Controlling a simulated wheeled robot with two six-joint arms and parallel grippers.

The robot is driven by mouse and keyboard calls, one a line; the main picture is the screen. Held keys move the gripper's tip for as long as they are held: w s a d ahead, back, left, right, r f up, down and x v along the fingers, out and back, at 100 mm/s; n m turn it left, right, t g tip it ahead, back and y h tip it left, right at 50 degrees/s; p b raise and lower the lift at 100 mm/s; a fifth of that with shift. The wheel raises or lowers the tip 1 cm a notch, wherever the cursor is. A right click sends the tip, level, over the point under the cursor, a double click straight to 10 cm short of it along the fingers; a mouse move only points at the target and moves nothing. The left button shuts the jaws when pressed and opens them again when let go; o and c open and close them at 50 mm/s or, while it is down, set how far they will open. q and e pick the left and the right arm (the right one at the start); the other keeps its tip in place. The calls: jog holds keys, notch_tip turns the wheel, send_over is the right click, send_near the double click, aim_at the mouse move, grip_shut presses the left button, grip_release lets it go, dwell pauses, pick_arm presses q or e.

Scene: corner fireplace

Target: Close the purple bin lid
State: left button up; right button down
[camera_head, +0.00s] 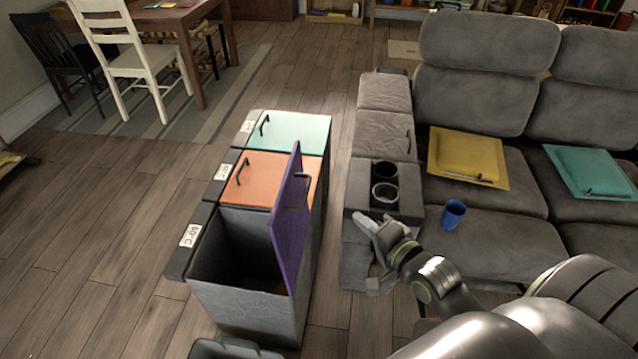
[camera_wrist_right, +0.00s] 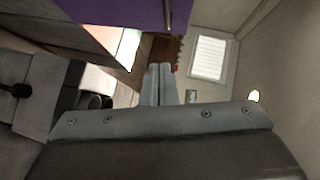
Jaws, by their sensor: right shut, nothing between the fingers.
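The purple bin lid (camera_head: 289,228) stands open, nearly upright, along the right side of the nearest bin (camera_head: 240,305). A dark handle shows near its top. In the right wrist view the purple lid (camera_wrist_right: 125,12) fills the upper edge. My right gripper (camera_head: 368,222) is to the right of the lid, beside the sofa arm, apart from the lid. In the wrist view its fingers (camera_wrist_right: 160,85) are together with nothing between them. The nearest bin's inside is dark. My left gripper is not clearly seen; only a dark part shows at the bottom edge of the head view.
Bins with closed orange (camera_head: 268,180) and mint (camera_head: 287,131) lids stand behind the open one. A grey sofa (camera_head: 485,228) is at the right, with a blue cup (camera_head: 453,213) on its seat and cup holders in its arm. Wooden floor is free at the left.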

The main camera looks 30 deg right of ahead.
jog(key=a+x, duration=0.3)
jog(key=x, duration=0.9)
jog(key=shift+w+r, duration=0.25)
jog(key=shift+w, duration=0.05)
jog(key=shift+a+r, duration=0.1)
